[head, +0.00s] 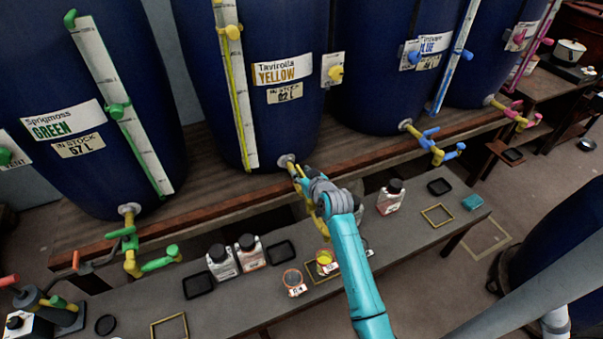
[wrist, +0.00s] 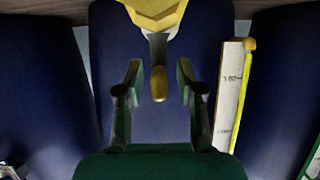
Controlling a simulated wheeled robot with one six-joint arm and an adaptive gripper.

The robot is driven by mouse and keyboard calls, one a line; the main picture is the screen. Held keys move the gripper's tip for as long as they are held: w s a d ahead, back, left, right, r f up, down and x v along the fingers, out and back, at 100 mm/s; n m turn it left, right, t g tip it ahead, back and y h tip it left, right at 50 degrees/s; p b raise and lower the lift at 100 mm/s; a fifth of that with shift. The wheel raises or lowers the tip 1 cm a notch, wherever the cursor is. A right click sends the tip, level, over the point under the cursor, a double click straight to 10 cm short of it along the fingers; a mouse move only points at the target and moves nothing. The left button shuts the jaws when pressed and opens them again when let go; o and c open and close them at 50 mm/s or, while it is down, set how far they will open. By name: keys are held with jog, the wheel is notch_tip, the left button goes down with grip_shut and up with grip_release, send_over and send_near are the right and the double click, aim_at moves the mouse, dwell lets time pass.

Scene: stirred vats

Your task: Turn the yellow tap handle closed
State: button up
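The yellow tap (head: 294,171) sticks out from the base of the blue vat labelled YELLOW, in the middle of the head view. My gripper (head: 309,182) is at this tap and hides much of it. In the wrist view, my gripper (wrist: 160,88) is open, with one dark finger on each side. The rounded yellow end of the tap handle (wrist: 159,84) shows between the fingers, with a gap on both sides. Its grey stem runs up to a larger yellow part of the tap (wrist: 156,13) at the top edge.
The vat (head: 285,120) stands on a wooden shelf (head: 215,192). Green (head: 130,255) and blue (head: 435,148) taps stick out left and right. Below, a grey bench (head: 225,306) holds bottles, black trays and a cup of yellow liquid (head: 325,258) beneath my arm.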

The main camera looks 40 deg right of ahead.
jog(key=shift+w+f, duration=0.1)
jog(key=shift+w, duration=0.2)
grip_shut()
